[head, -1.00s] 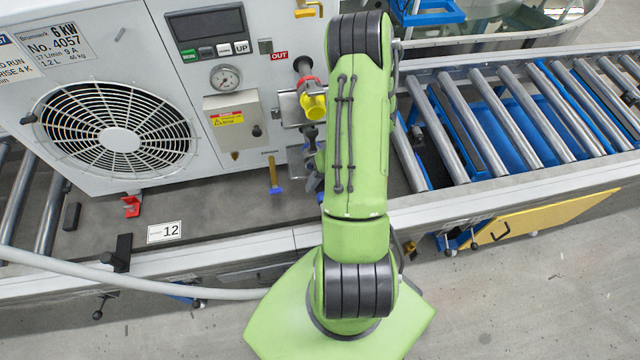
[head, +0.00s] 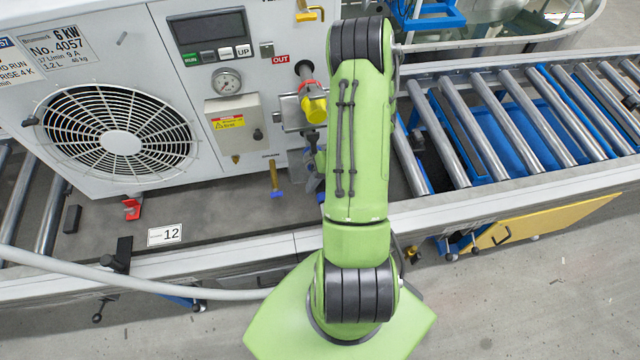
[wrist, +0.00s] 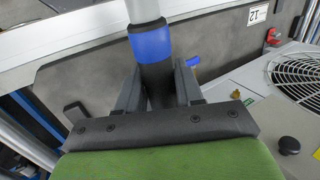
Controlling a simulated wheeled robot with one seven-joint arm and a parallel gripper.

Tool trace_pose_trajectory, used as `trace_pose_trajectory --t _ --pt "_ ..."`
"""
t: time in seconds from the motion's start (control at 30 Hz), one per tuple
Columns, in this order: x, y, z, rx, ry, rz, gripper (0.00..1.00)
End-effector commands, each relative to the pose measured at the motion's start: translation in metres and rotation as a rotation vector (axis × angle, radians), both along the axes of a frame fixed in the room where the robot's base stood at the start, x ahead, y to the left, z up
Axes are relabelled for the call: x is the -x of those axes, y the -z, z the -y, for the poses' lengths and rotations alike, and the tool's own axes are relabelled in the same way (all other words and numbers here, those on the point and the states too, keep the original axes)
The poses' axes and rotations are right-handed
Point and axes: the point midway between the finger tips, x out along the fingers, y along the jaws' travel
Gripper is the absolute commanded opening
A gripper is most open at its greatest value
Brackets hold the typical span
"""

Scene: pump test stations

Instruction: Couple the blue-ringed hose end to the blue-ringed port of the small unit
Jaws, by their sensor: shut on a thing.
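The hose end with its blue ring (wrist: 151,43) is in my gripper (wrist: 157,78) in the wrist view; the fingers are shut on its dark sleeve. The grey hose continues beyond the ring to the top edge. In the head view, my arm hides most of the gripper and the hose end. A pale unit with a round fan (head: 122,142) stands at the left. Its front has a red-ringed port with a yellow cap (head: 314,108), near an OUT label. I cannot make out a blue-ringed port in either view.
A small blue-ended tap (head: 276,192) sticks out low on the unit. The grey hose (head: 60,265) runs along the bench's front edge, past a black clamp (head: 122,250). A roller conveyor (head: 500,110) lies to the right. A number 12 label (head: 164,234) is on the bench.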

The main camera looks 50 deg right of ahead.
Motion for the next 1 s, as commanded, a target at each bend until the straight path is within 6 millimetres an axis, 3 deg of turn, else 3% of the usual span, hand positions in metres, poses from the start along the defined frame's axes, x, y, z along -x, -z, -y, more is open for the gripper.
trace_pose_trajectory --t 0.2,0.23,0.4,0.77,1.0 --pt "0.0 0.0 0.0 0.0 0.0 0.002 0.0" --pt "0.0 0.0 0.0 0.0 0.0 0.002 0.39" --pt "0.0 0.0 0.0 -0.001 -0.001 0.001 0.65" --pt "0.001 -0.007 0.004 0.002 0.001 0.002 0.66" --pt "0.013 -0.063 0.029 0.007 0.002 0.005 0.66"
